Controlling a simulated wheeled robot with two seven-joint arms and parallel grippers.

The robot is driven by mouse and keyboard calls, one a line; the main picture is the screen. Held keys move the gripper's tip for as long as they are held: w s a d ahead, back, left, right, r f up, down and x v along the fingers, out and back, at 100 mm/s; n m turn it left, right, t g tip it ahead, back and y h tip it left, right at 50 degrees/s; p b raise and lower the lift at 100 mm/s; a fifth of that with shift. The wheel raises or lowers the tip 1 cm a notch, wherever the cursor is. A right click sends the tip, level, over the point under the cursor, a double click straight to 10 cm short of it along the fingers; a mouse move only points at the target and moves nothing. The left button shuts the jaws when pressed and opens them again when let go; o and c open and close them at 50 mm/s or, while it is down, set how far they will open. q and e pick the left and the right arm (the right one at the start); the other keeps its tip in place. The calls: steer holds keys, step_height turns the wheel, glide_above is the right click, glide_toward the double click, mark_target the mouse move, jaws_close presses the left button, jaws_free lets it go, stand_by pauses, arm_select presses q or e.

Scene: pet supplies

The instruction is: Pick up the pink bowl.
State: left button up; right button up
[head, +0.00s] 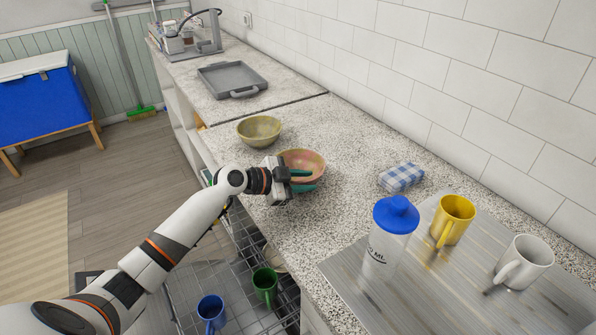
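The pink bowl (311,160) stands on the speckled counter, in the middle of the head view. Its inside is pink with a yellowish rim, and its lower outside looks teal. My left gripper (300,180) is at the near left side of the bowl, its fingers reaching over or against the rim. The gripper hides part of the bowl's near wall. I cannot tell whether the fingers are closed on the rim. My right gripper is not in view.
A yellow-green bowl (259,131) stands just behind and left. A checked cloth (401,177) lies to the right. A shaker bottle (390,240), yellow mug (454,219) and white mug (525,262) stand at front right. A grey tray (205,82) lies farther back. An open wire rack (240,290) holds mugs below.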

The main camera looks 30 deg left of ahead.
arm_select(q)
steer(key=shift+r, duration=0.1)
jaws_close()
